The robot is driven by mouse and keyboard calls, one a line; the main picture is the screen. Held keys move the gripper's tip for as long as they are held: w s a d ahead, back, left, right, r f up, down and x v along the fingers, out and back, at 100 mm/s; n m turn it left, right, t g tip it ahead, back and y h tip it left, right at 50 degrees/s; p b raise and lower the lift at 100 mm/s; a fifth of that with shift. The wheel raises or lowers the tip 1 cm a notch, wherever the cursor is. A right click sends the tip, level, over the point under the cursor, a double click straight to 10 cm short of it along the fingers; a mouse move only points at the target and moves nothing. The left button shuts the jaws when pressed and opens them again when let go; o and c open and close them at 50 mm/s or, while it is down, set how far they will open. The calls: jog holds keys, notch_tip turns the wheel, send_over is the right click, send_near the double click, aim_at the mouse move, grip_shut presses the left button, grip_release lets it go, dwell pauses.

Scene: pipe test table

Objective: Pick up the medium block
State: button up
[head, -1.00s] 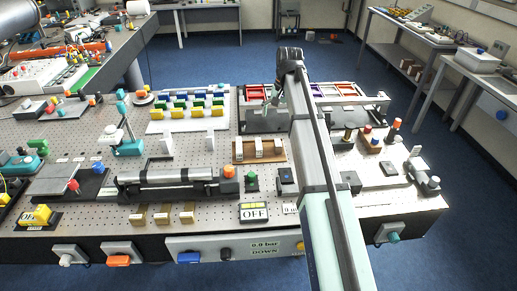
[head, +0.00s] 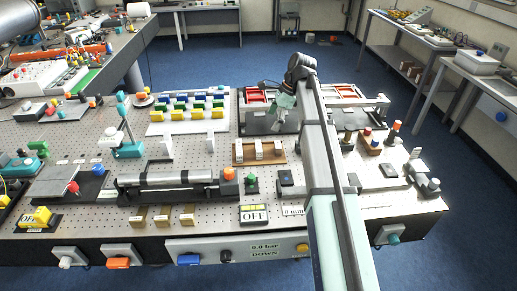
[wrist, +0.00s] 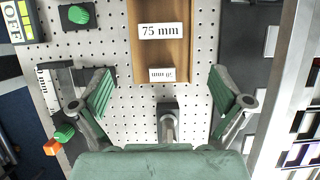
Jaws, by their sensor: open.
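A brown wooden holder (head: 246,160) with several upright white pieces stands near the middle of the perforated table in the head view. In the wrist view its wooden strip (wrist: 160,55) shows a large label reading 75 mm (wrist: 161,31) and a smaller label (wrist: 161,75), upside down, that seems to read 50 mm. I cannot tell which piece is the medium block. My gripper (head: 272,118) is behind the holder in the head view, partly hidden by my arm. In the wrist view my gripper (wrist: 161,74) is open and empty, its green fingers spread either side of the strip's near end.
A green knob (wrist: 78,14) and an OFF display (wrist: 18,22) lie at the upper left of the wrist view. A dark-topped grey post (wrist: 168,118) stands between the fingers, nearer my palm. Coloured blocks (head: 198,106) stand left.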

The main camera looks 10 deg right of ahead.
aim_at(259, 146)
jog(key=p+x, duration=0.2)
jog(key=x, duration=0.6)
jog(key=shift+a+p+x, duration=0.25)
jog(key=shift+p+x, duration=0.9)
jog(key=shift+x, duration=0.75)
jog(key=shift+w+a+f, duration=0.1)
jog(key=shift+a+f, duration=0.1)
jog(key=shift+f, duration=0.5)
jog(key=c, duration=1.4)
